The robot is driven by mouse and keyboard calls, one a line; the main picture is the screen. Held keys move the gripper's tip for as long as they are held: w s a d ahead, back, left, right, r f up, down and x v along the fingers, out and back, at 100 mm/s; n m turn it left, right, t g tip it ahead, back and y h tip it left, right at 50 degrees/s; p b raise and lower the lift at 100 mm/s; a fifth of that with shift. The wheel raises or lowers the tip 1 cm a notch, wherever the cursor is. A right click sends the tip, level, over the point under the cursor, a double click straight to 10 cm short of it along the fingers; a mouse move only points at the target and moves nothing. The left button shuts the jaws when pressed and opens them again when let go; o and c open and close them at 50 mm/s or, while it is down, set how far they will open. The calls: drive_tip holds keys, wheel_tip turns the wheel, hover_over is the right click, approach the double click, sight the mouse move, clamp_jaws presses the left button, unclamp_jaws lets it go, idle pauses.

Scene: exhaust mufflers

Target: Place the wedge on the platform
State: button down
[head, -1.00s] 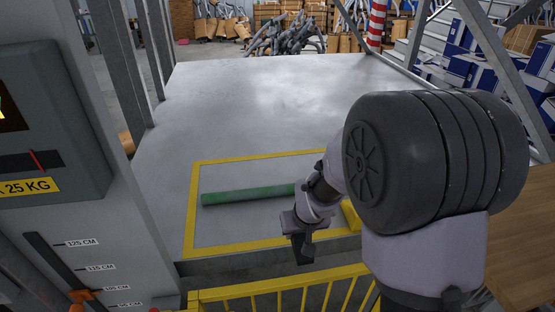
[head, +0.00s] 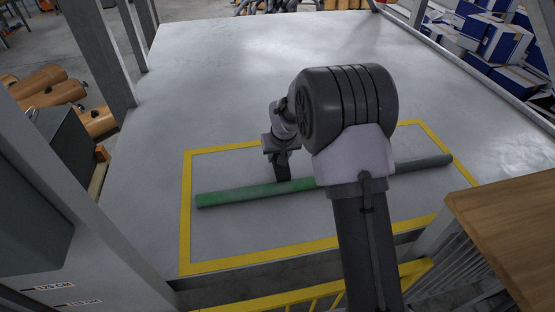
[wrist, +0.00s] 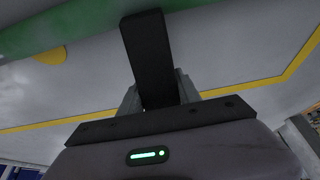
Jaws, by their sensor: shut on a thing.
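My gripper (head: 280,150) hangs over the middle of the platform, inside the yellow-outlined area. It is shut on a dark, block-like piece, seemingly the wedge (head: 283,171). In the wrist view, the wedge (wrist: 148,55) points up from between the grey fingers, its end overlapping the green bar (wrist: 60,32). The platform (head: 210,80) is a broad pale-grey surface. In the head view, the long bar (head: 240,194) lies across the outlined area, green at left and grey at its right end. The wedge's tip is at the bar's far edge; I cannot tell whether they touch.
A small yellow shape (wrist: 50,56) shows near the bar in the wrist view. A yellow railing (head: 310,302) runs along the front. A wooden surface (head: 510,235) is at the right, blue-and-white boxes (head: 500,40) behind it. The platform's far part is clear.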

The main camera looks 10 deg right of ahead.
drive_tip(key=shift+w, duration=0.6)
drive_tip(key=shift+w+f, duration=0.15)
drive_tip(key=shift+f, duration=0.1)
wheel_tip(320, 180, down, 3)
drive_tip(key=shift+r, duration=0.1)
drive_tip(key=shift+w+f, duration=0.1)
drive_tip(key=shift+f, duration=0.1)
drive_tip(key=shift+f+b, duration=0.1)
drive_tip(key=shift+b, duration=0.2)
drive_tip(key=c, duration=0.8)
unclamp_jaws()
drive_tip(key=shift+c, duration=0.2)
